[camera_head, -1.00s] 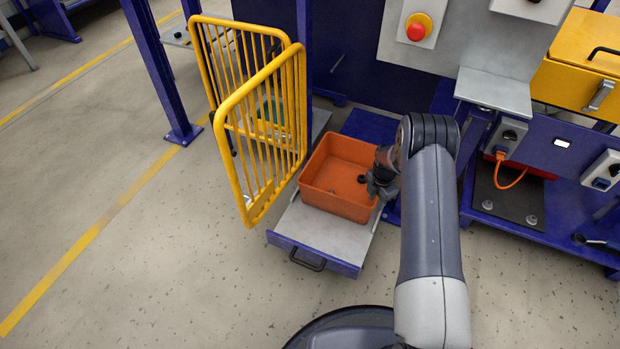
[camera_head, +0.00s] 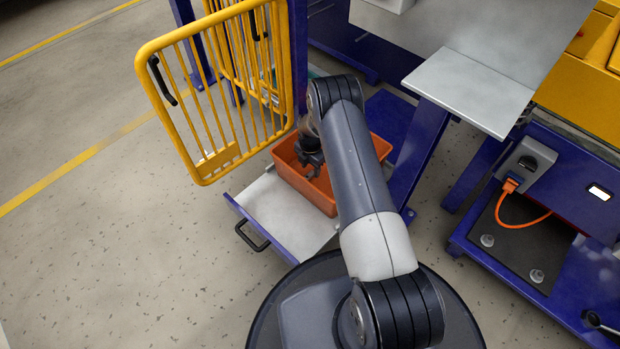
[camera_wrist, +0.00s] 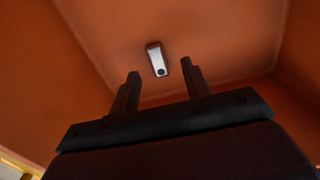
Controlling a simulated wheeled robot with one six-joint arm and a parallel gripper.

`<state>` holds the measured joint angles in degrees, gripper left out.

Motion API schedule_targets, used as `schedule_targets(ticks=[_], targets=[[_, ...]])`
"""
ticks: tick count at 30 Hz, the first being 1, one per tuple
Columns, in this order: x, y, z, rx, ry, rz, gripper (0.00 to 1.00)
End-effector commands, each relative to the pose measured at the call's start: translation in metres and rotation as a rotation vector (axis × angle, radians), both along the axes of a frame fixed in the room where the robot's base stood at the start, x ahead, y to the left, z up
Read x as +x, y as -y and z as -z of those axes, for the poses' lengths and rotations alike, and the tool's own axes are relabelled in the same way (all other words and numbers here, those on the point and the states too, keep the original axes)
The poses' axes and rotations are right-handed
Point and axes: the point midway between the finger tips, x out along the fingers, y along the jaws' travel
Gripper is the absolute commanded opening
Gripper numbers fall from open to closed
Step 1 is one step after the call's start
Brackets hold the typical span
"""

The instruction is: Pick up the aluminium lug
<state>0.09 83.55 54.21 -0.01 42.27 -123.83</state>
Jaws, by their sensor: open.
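The aluminium lug (camera_wrist: 155,58) is a small, pale, elongated piece with a dark round hole near one end. In the wrist view it lies inside the orange bin (camera_wrist: 215,40), just beyond my fingertips and between their lines. My gripper (camera_wrist: 160,82) is open with nothing between its fingers. In the head view my gripper (camera_head: 312,170) reaches down into the orange bin (camera_head: 323,197). The lug cannot be made out there, and my arm covers part of the bin.
The bin stands on a grey drawer tray (camera_head: 275,215) with a black handle. A yellow barred gate (camera_head: 205,110) stands open at its left. A grey shelf plate (camera_head: 470,90) juts out at the right. Open floor (camera_head: 110,240) lies at the left.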

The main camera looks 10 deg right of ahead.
Motion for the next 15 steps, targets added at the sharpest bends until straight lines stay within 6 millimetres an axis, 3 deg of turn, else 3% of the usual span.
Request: schedule_targets(ticks=[6,15], targets=[[-0.001,-0.002,0.033,0.0,0.0,0.0,0.45],[0.0,-0.001,0.034,0.0,0.001,0.0,0.42]])
